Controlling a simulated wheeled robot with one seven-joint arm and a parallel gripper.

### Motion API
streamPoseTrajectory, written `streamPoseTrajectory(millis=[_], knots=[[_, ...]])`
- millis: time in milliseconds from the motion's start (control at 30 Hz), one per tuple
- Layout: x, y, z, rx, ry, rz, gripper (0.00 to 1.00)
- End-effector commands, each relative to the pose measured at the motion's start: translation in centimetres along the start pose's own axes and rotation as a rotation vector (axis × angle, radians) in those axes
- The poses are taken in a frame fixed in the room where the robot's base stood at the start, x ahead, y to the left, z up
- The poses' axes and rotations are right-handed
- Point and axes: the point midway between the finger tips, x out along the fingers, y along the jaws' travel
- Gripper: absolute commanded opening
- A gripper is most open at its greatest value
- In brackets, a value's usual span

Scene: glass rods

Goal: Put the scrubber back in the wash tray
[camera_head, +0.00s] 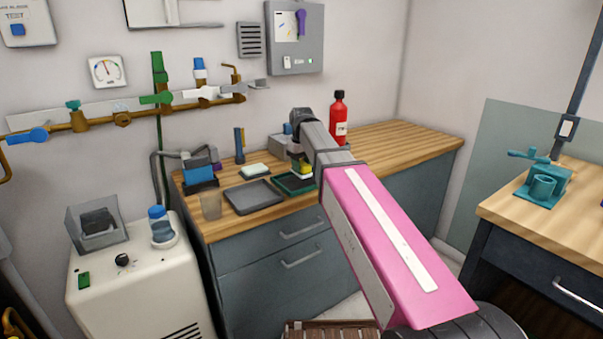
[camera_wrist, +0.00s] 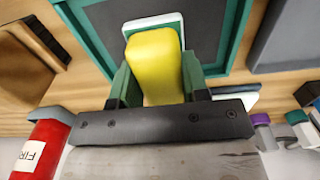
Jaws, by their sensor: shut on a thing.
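The scrubber, a yellow block (camera_wrist: 155,62) with a white slab at its far end, is held between the fingers of my gripper (camera_wrist: 157,80) in the wrist view. In the head view my gripper (camera_head: 300,160) is at the counter's back, with a bit of the yellow scrubber (camera_head: 305,168) showing under it. A green-rimmed tray with a dark floor (camera_wrist: 234,40) lies beyond the scrubber, and it shows in the head view (camera_head: 288,190) below my gripper. I cannot tell whether the scrubber touches the tray floor.
A plain grey tray (camera_head: 253,196) lies left of the green-rimmed one, with a pale sponge-like block (camera_head: 255,170) behind it. A clear beaker (camera_head: 210,205) stands at the counter's left front. A red bottle (camera_head: 339,120) stands right of my gripper. The counter's right part is clear.

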Motion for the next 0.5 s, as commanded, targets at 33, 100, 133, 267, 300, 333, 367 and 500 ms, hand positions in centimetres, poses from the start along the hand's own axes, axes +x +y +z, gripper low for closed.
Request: streamPoseTrajectory(millis=[33,100,133,267,300,333,367,500], knots=[[0.7,0.0,0.1,0.000,-0.002,-0.001,0.20],[1.7,0.0,0.1,0.000,-0.002,-0.001,0.20],[2.1,0.0,0.1,0.000,-0.001,0.000,0.20],[2.9,0.0,0.0,0.000,-0.001,0.000,0.20],[2.9,0.0,0.0,0.000,0.000,0.000,0.20],[2.9,0.0,0.0,0.000,0.000,0.000,0.20],[2.9,0.0,0.0,0.000,0.000,0.000,0.20],[2.9,0.0,0.0,0.000,0.000,0.000,0.20]])
